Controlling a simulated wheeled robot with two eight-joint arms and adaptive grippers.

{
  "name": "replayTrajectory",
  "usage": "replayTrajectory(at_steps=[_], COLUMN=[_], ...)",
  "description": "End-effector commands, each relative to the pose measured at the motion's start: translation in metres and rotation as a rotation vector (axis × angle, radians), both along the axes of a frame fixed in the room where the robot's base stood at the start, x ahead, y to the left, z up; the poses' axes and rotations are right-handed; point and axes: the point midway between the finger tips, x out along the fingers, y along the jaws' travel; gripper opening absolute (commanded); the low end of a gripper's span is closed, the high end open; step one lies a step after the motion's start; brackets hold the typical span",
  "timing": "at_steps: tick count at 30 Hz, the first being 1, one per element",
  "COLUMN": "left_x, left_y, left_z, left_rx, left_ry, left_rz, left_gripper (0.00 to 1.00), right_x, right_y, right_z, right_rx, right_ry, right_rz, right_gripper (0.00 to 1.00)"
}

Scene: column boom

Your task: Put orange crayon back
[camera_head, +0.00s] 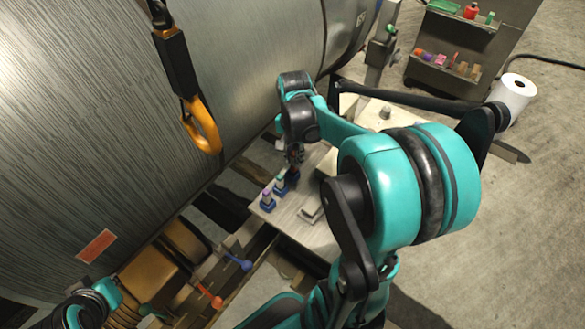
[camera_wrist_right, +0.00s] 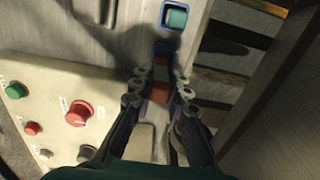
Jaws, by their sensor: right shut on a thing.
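My right gripper (camera_head: 294,158) reaches down over the pale work board (camera_head: 240,221). It stands at the far end of a short row of small blue holders. In the right wrist view its fingers (camera_wrist_right: 160,88) are shut on the orange crayon (camera_wrist_right: 160,92), which shows as an orange-red piece between them. Its lower end is mostly hidden, so I cannot tell whether it sits in a holder. The teal one also shows in the wrist view (camera_wrist_right: 176,19).
A large metal cylinder (camera_head: 130,110) fills the left, with an orange hook (camera_head: 203,128) hanging before it. A control panel (camera_wrist_right: 60,120) with red and green buttons is close to the gripper. A shelf (camera_head: 440,75) and a white roll (camera_head: 515,95) stand at the back right.

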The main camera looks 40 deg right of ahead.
Motion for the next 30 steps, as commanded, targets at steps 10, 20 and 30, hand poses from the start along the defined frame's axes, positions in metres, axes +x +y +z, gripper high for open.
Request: replayTrajectory(at_steps=[10,20,30], left_x=[0.000,0.000,0.000], left_y=[0.000,0.000,0.000], left_z=[-0.019,-0.021,-0.023], left_rx=[0.000,0.000,0.000], left_ry=[0.000,0.000,0.000], left_rz=[0.000,0.000,0.000], left_gripper=[0.00,0.00,0.00], right_x=[0.006,0.005,0.005], right_y=[0.001,0.001,0.001], right_z=[-0.036,-0.043,-0.045], right_rx=[0.000,0.000,0.000], right_ry=[0.000,0.000,0.000], right_rz=[-0.001,-0.001,0.000], right_gripper=[0.00,0.00,0.36])
